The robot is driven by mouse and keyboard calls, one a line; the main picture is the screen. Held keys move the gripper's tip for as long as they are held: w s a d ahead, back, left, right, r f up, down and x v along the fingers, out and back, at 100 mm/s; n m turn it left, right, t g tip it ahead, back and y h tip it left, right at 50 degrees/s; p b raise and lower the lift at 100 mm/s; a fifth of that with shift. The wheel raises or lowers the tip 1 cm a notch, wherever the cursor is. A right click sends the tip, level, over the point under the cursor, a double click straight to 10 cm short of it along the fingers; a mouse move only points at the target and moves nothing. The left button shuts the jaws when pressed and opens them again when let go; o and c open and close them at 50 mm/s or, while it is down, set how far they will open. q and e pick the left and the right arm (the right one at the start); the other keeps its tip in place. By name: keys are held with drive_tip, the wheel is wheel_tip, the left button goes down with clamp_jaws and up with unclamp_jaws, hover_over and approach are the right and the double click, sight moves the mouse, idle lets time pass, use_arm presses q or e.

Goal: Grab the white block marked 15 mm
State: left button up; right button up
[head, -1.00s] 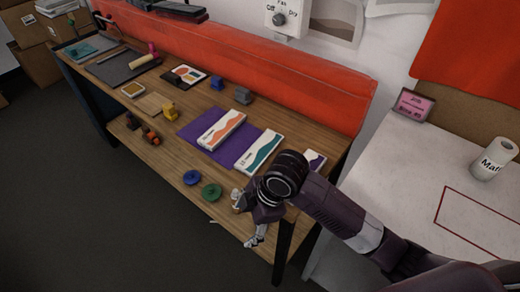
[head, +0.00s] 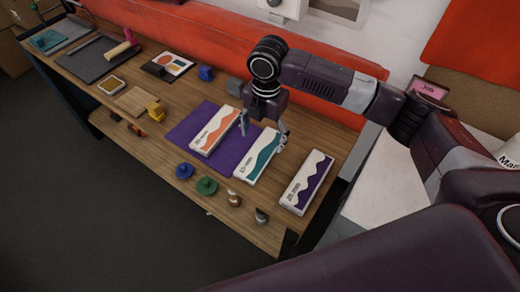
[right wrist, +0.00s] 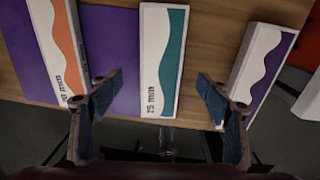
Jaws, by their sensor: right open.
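In the right wrist view this block (right wrist: 162,60) lies between my finger lines, print end toward me. My right gripper (head: 263,132) is open and empty above it, with one finger to each side; contact cannot be told. A similar orange-wave block (head: 215,131) lies to the left on the mat, and a purple-wave block (head: 306,183) lies to the right on bare wood. My left gripper is not in view.
Blue (head: 185,171) and green (head: 207,186) knobs and small brown pieces (head: 234,197) sit along the bench's front edge. A grey block (head: 236,86) and red padded backing (head: 200,38) are behind. A white table (head: 370,205) stands at right.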

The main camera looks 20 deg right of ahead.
sight(262, 151)
drive_tip(key=shift+s+f+p, duration=0.25)
drive_tip(key=shift+f+p, duration=0.35)
drive_tip(key=shift+f, duration=0.55)
drive_tip(key=shift+w+a+f, duration=0.1)
drive_tip(key=shift+f, duration=1.45)
drive_tip(key=shift+w, duration=0.1)
drive_tip(key=c, duration=1.3)
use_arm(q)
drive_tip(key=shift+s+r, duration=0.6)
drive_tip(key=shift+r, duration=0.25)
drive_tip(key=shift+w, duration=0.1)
use_arm(e)
drive_tip(key=shift+r, duration=0.1)
